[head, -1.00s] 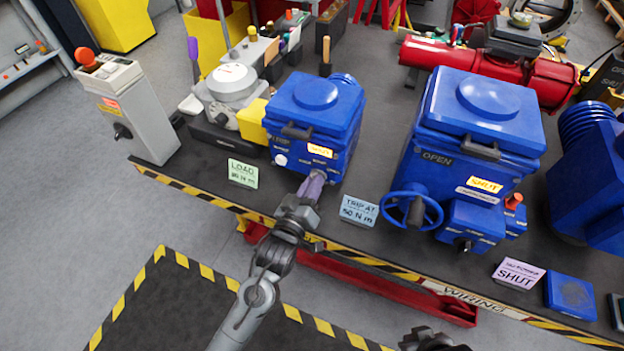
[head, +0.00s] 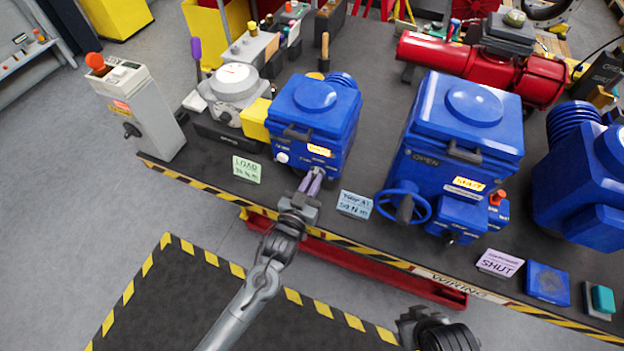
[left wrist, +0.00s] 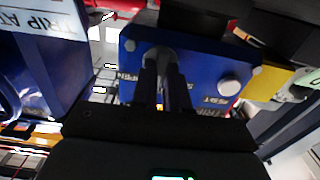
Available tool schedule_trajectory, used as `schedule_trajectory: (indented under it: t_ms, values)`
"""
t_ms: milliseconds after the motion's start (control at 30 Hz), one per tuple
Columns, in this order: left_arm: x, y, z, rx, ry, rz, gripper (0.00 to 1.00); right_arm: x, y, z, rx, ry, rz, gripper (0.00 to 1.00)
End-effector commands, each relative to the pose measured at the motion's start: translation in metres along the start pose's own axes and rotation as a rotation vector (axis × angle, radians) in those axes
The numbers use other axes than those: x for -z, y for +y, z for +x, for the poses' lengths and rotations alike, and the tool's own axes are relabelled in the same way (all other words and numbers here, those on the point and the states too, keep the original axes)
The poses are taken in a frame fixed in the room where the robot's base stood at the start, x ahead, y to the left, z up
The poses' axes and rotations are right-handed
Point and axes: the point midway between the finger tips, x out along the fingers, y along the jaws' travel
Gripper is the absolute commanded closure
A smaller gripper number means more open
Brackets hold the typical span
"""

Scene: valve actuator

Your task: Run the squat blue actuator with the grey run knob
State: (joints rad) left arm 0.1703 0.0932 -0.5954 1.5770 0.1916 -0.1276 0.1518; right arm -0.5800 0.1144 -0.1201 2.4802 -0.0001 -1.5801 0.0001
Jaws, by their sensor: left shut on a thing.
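The squat blue actuator (head: 312,108) stands near the bench's front edge, with a yellow label and a white knob (head: 282,158) on its front. My left gripper (head: 313,180) reaches its lower front from below. In the left wrist view the two dark fingers (left wrist: 165,88) are shut around a grey knob (left wrist: 160,58) on the blue front panel (left wrist: 200,70). The fingers hide most of this knob, and its marking cannot be read. The white knob also shows in the left wrist view (left wrist: 230,87), beside the fingers and apart from them. My right gripper's fingers do not show.
A larger blue actuator (head: 465,115) with a handwheel (head: 403,207) stands to the right. A green load card (head: 246,169) and a blue trip card (head: 355,204) flank my gripper. A grey pedestal (head: 145,120) stands left.

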Motion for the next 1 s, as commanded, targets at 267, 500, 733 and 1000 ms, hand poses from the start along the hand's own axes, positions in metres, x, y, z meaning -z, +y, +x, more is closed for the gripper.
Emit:
schedule_trajectory:
  t_ms: [267, 500, 733, 1000]
  values:
    - [0.000, 0.000, 0.000, 0.000, 0.000, 0.003, 1.00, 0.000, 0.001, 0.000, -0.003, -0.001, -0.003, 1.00]
    - [0.000, 0.000, 0.000, 0.000, 0.000, 0.002, 0.63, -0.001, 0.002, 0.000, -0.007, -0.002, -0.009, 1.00]
    - [0.000, 0.000, 0.000, 0.000, 0.000, 0.002, 0.61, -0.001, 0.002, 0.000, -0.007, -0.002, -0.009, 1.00]
    - [-0.001, 0.000, -0.014, 0.000, -0.002, 0.001, 0.61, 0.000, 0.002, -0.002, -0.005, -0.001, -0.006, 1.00]
